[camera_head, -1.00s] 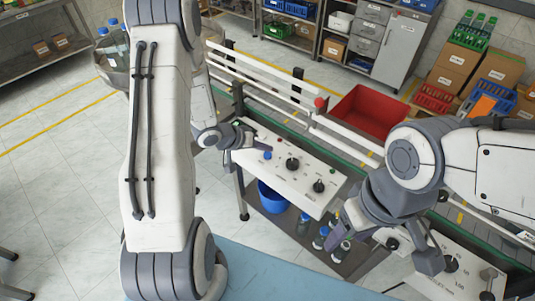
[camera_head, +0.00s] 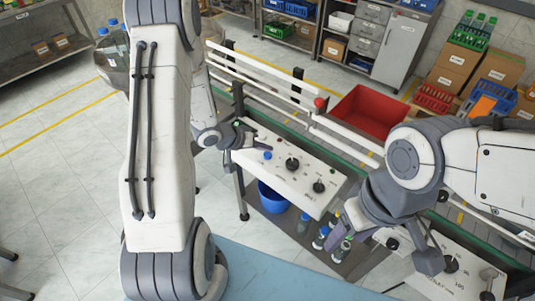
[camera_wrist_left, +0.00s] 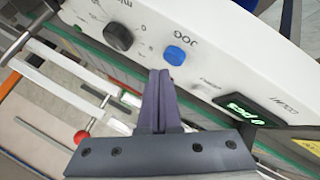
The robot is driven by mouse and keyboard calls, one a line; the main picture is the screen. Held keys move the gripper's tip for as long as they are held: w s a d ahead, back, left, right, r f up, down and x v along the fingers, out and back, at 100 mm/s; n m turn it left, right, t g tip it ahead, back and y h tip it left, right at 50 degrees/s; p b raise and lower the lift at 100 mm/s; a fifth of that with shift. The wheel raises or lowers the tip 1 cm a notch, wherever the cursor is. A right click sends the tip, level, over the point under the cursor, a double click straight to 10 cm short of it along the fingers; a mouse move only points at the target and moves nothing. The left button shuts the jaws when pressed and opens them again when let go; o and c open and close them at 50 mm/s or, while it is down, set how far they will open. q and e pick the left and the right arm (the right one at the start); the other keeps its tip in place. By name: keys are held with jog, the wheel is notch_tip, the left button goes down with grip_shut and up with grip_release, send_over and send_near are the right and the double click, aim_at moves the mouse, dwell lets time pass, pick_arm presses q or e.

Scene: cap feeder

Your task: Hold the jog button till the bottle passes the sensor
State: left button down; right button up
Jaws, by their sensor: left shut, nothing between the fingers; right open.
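The blue jog button (camera_head: 267,155) is on the white sloping control panel (camera_head: 301,188), left of a black knob. It also shows in the left wrist view (camera_wrist_left: 175,55), beside the label JOG. My left gripper (camera_head: 268,148) is shut and empty, its fingertips close to the button. In the left wrist view its tips (camera_wrist_left: 161,72) lie right at the button's edge; I cannot tell whether they touch it. My right gripper (camera_head: 389,240) is open at the right, away from the jog button. I cannot make out the sensor or a bottle passing it.
A green display (camera_wrist_left: 240,109) marked COUNT reads 0 PCS. White rails (camera_head: 260,90) run behind the panel, with a red ball (camera_head: 320,102) and a red bin (camera_head: 368,110) beyond.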

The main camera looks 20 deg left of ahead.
pick_arm(q)
jog(key=shift+f, duration=0.1)
jog(key=shift+f, duration=0.3)
